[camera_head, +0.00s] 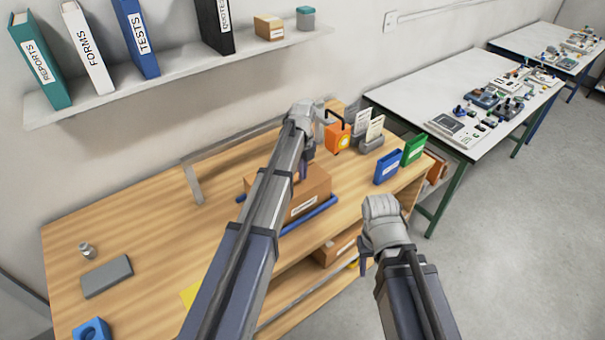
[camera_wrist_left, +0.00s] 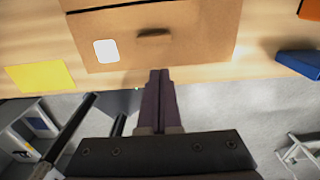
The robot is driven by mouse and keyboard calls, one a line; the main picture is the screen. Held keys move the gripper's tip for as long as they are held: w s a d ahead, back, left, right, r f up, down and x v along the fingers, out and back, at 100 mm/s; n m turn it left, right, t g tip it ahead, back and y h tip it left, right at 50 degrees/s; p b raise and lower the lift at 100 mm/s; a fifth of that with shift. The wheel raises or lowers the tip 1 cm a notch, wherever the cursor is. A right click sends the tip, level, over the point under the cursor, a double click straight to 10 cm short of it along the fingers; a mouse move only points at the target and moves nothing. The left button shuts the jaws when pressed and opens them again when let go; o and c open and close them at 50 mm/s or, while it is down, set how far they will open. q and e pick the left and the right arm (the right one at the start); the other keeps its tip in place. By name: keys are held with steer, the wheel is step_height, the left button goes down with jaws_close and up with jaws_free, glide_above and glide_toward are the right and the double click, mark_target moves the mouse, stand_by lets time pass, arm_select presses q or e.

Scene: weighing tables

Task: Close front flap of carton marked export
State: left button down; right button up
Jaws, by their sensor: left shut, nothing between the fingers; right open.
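A brown carton (camera_head: 312,186) with a white label stands on the wooden table, partly hidden behind my left arm in the head view. The label is too small to read. In the left wrist view the carton (camera_wrist_left: 200,38) shows a white square label and a dark hand slot. My left gripper (camera_wrist_left: 159,73) is shut and empty, its fingertips at the carton's near edge; I cannot tell whether they touch. In the head view my left gripper (camera_head: 302,170) is over the carton. My right gripper (camera_head: 366,262) is open, in front of the table's edge, away from the carton.
A blue bar (camera_head: 312,216) lies in front of the carton. Another carton (camera_head: 335,250) sits on the lower shelf. Orange (camera_head: 337,135), blue (camera_head: 388,167) and green (camera_head: 413,150) items stand to the right. A yellow sheet (camera_wrist_left: 40,77) lies left. The table's left part is mostly clear.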

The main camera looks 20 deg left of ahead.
mark_target(297, 180)
arm_select(q)
steer(key=shift+w+a+f+b, duration=0.35)
steer(key=shift+w+a, duration=0.15)
steer(key=shift+a, duration=0.15)
steer(key=shift+w+a+f+b, duration=0.35)
steer(key=shift+w+a, duration=0.15)
steer(key=shift+a, duration=0.15)
steer(key=shift+w+a+f+b, duration=0.65)
steer(key=shift+a+f+b, duration=0.2)
steer(key=shift+f+b, duration=0.15)
steer(key=shift+r+p, duration=0.8)
